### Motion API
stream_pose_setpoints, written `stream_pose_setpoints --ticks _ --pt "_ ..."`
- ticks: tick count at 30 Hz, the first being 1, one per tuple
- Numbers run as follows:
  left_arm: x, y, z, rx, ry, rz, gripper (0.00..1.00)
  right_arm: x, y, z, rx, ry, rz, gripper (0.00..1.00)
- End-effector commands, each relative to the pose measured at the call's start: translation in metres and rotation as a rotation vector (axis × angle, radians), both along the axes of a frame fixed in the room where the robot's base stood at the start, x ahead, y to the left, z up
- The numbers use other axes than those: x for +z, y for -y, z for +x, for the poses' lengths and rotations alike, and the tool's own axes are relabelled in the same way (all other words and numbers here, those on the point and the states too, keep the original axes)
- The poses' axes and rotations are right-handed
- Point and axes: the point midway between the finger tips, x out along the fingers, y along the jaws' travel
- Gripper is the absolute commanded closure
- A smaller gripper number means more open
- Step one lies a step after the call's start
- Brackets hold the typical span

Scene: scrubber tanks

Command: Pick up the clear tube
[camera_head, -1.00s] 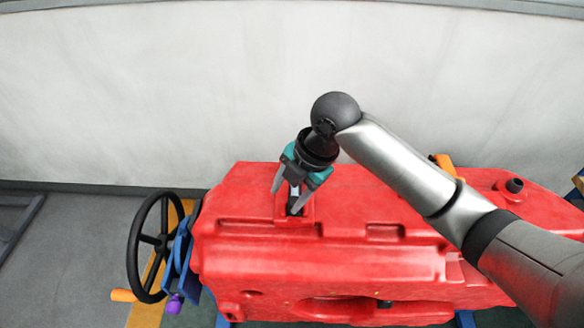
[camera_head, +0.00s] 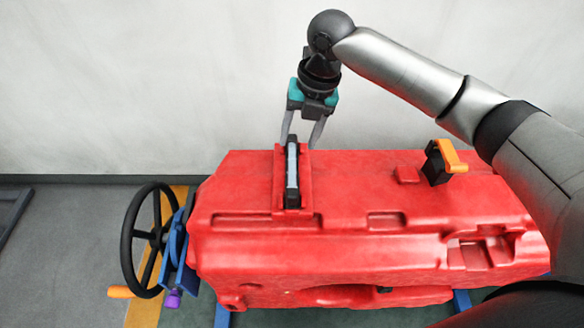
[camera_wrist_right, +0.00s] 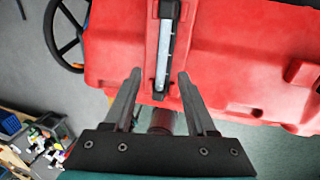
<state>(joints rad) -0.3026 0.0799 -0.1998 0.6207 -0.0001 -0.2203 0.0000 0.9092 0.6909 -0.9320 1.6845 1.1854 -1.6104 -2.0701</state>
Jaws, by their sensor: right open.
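The clear tube (camera_head: 292,172) is a slim pale cylinder with dark end fittings. It lies in a slot on top of the red tank (camera_head: 350,180), near its left end. It also shows in the right wrist view (camera_wrist_right: 164,55), running away from between the fingers. My right gripper (camera_head: 301,146) is open at the tube's far end, its two fingers apart to either side. In the right wrist view the open fingers (camera_wrist_right: 159,74) flank the tube's near end with nothing held between them. My left gripper is not in view.
A black handwheel (camera_head: 148,240) with an orange handle stands at the tank's left end. An orange-and-black lever (camera_head: 446,160) rises from the tank top at right. A pale wall (camera_head: 150,80) stands behind. In the wrist view, a bin of assorted items (camera_wrist_right: 40,140) is at lower left.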

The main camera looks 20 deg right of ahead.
Motion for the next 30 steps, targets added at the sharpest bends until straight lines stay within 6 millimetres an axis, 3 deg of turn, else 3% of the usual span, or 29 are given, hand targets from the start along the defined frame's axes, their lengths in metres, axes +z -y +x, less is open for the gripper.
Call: stream_pose_setpoints --ticks 3,11,18,28,30 --pt "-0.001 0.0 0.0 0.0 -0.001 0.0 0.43 -0.018 -0.004 0.001 0.0 -0.002 0.001 0.43" --pt "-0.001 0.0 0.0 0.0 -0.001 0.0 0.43 -0.038 -0.006 0.0 -0.001 -0.003 -0.001 0.43" --pt "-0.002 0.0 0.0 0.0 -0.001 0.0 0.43 -0.072 -0.01 0.001 -0.001 -0.001 0.001 0.43" --pt "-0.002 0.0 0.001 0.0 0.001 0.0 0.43 -0.079 -0.011 0.001 0.0 0.001 0.0 0.43" --pt "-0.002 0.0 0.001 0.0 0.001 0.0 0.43 -0.078 -0.011 0.001 0.0 0.001 0.0 0.51"
